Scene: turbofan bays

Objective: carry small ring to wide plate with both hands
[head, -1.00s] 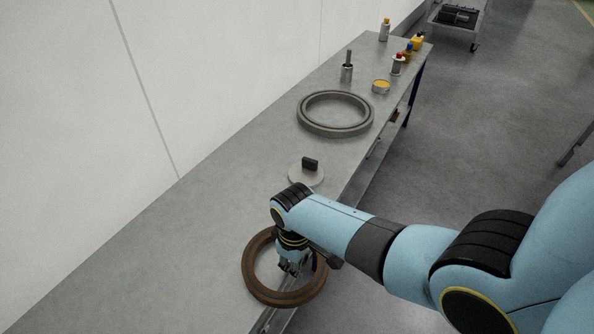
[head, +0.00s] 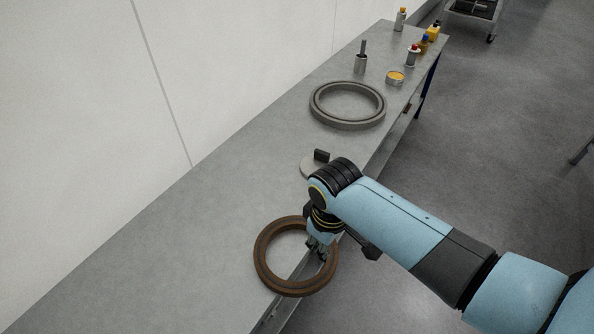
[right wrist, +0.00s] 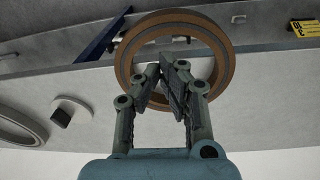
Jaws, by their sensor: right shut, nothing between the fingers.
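A brown ring (head: 261,265), which I take for the small ring, lies at the bench's front edge, its right side reaching past the edge. My right gripper (head: 320,252) is at the ring's right side, partly hiding that rim. In the right wrist view its fingers (right wrist: 169,72) are closed together in front of the ring (right wrist: 123,65), with nothing between them. I cannot tell whether they touch it. A flat round plate (head: 308,168) with a black block on it lies farther back, partly hidden by my right arm. I cannot tell if it is the wide plate. My left gripper is out of view.
A larger grey ring (head: 318,112) lies farther along the bench (head: 190,230). Behind it stand a metal cup with a tool (head: 361,64), an open yellow tin (head: 395,78) and several bottles. A wall borders the left. The bench left of the brown ring is clear.

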